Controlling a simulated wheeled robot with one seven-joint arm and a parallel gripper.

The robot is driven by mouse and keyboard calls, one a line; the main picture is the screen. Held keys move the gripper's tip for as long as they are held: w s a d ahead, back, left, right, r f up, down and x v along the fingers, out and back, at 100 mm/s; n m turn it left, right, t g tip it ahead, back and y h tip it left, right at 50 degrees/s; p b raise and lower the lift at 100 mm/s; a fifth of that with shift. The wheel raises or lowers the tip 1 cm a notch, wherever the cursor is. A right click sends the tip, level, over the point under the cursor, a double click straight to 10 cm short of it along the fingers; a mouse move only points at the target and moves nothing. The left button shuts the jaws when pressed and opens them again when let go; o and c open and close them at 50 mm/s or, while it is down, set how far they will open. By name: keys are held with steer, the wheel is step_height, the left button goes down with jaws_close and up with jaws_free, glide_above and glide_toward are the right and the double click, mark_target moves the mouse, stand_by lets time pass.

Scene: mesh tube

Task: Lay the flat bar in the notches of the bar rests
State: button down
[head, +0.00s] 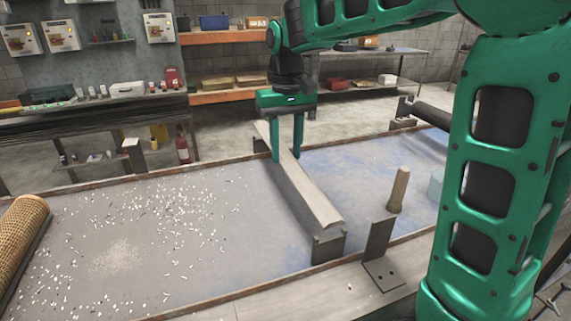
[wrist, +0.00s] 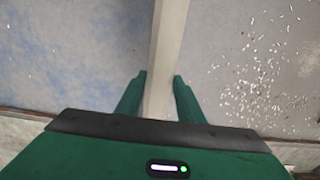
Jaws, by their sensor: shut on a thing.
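The flat bar (head: 305,190) is a long grey strip running from the table's far side to its near side. My gripper (head: 287,157) is shut on it near its far part, one finger on each side. In the wrist view the bar (wrist: 168,50) passes between the fingers (wrist: 160,95). The near bar rest (head: 328,246) is a dark grey block under the bar's near end. I cannot tell whether the bar sits in its notch or just above it. A far bar rest (head: 261,146) shows only partly behind the bar and a finger.
A mesh tube (head: 22,235) lies at the left edge. White bits (head: 160,210) litter the table's left part. A dark roller (head: 430,113) is at the back right.

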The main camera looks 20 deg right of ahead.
mark_target(288, 155)
steer(key=shift+w+d+f, duration=0.1)
steer(key=shift+d+f, duration=0.1)
steer(key=shift+d, duration=0.15)
steer(key=shift+f, duration=1.95)
steer(key=shift+f, duration=0.1)
steer(key=c, duration=1.2)
jaws_free()
step_height(288, 155, up, 12)
steer(key=shift+f, duration=0.25)
steer(key=shift+r, duration=0.35)
